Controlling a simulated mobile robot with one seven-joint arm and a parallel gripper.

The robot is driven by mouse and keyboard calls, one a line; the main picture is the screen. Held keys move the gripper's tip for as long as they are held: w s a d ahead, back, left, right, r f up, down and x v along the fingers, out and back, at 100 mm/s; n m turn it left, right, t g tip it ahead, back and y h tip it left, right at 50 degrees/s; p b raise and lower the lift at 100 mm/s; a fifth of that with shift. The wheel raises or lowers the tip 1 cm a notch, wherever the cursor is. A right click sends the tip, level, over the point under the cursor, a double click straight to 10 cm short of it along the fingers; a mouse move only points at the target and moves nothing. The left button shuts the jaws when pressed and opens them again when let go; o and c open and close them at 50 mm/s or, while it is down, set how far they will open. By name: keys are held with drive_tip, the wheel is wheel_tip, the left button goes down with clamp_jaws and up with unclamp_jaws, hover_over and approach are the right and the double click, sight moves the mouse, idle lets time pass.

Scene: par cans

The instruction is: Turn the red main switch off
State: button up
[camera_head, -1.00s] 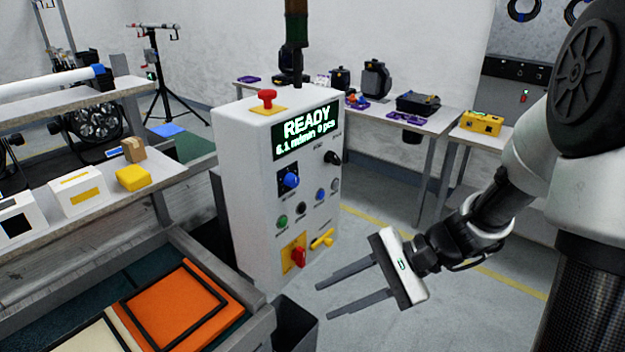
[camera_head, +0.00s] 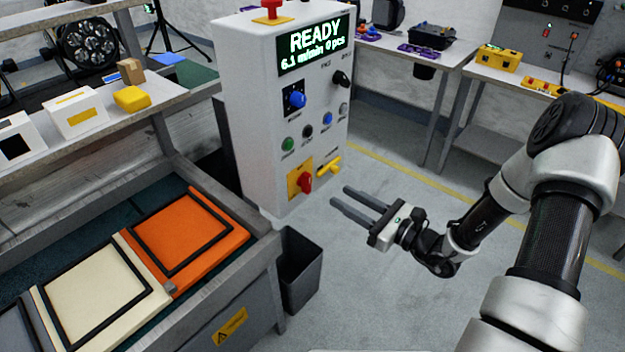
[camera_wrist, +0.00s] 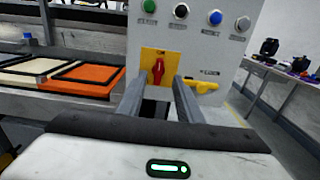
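The red main switch (camera_head: 304,183) is a red rotary handle on a yellow plate (camera_head: 293,190), low on the front of the white control cabinet (camera_head: 240,110). Its handle looks close to upright. In the wrist view the red switch (camera_wrist: 158,71) shows just beyond and between my two fingers. My gripper (camera_head: 338,201) is open and empty, to the right of the switch and apart from it. It also shows in the wrist view (camera_wrist: 158,88), with a gap between the fingers. The cabinet display (camera_head: 313,44) reads READY.
A yellow handle (camera_head: 329,166) sticks out right of the switch. Buttons and a blue knob (camera_head: 297,99) sit above. A dark bin (camera_head: 300,270) stands below the cabinet, beside the bench with orange and cream panels (camera_head: 190,235). The floor right of the cabinet is clear.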

sight(309, 178)
drive_tip(key=x, duration=1.1)
drive_tip(key=shift+w+a, duration=0.15)
drive_tip(key=shift+a, duration=0.05)
clamp_jaws()
